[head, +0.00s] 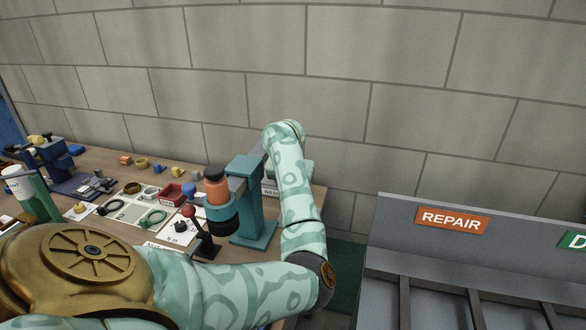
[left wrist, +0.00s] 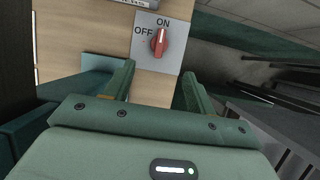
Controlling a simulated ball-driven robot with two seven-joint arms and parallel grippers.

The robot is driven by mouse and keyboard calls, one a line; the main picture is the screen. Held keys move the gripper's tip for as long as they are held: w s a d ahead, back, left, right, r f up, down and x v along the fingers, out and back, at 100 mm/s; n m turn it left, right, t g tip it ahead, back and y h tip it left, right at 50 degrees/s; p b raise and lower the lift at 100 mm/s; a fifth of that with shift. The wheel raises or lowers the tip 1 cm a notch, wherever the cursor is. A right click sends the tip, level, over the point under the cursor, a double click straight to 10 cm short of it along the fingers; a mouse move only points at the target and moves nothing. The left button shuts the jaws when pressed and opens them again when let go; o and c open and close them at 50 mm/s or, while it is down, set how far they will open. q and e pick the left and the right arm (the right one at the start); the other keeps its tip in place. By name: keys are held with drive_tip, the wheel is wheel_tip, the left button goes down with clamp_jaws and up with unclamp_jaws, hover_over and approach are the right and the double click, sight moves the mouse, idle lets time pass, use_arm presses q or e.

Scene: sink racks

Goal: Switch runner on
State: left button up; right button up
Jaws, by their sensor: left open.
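A red rotary knob (left wrist: 159,42) sits on a grey switch plate (left wrist: 172,65) labelled OFF at its left and ON above it, in the left wrist view. The knob stands nearly upright, and its pale mark points up toward ON. My left gripper (left wrist: 160,80) is open, with one finger on each side below the knob. The fingers are apart from the knob and nothing is between them. In the head view my left arm reaches to the right end of the workbench, and the gripper and the switch are hidden there. My right gripper is not in view.
The wooden workbench (head: 105,158) holds a teal stand (head: 247,200) with an orange-and-black tool (head: 216,188), a red-topped lever (head: 189,212) and several small parts. A grey rack (head: 430,280) with a REPAIR sign (head: 452,221) stands at the right.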

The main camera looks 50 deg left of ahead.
use_arm(q)
drive_tip(key=shift+p+v, duration=0.6)
drive_tip(key=shift+v, duration=1.3)
